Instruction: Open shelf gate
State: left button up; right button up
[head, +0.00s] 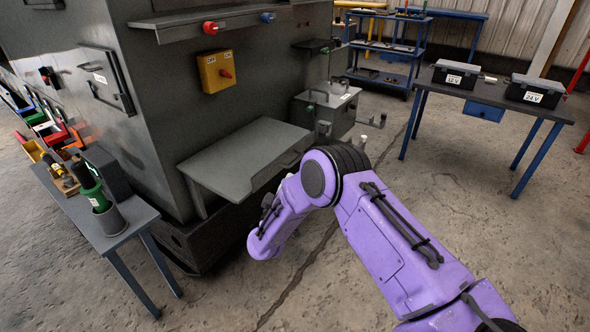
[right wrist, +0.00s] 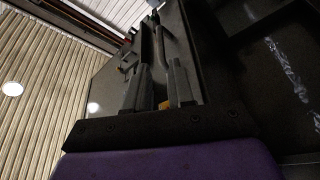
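The dark grey enclosure (head: 160,100) stands at the left of the head view. A flat grey shelf (head: 245,155) sticks out from its front, with a darker front edge that has a recessed handle-like part (head: 290,159). Which part is the gate I cannot tell for sure. My right gripper (head: 268,203) is low in front of the shelf's edge, mostly hidden by my purple wrist. In the right wrist view its two fingers (right wrist: 159,68) stand apart, with a grey panel (right wrist: 112,85) and a dark bar-like handle (right wrist: 160,42) beyond the tips. Contact is unclear. My left gripper is out of view.
A small side table (head: 125,222) with a green bottle-like tool (head: 93,188) stands at the left. A grey box (head: 325,112) is on the enclosure's right side. A table with two black cases (head: 455,75) stands at the back right.

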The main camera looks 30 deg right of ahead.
aim_at(295, 157)
jog(key=x, duration=0.9)
jog(key=shift+w+d+b, duration=0.2)
jog(key=shift+d+b, duration=0.05)
jog(key=shift+b, duration=0.15)
grip_shut()
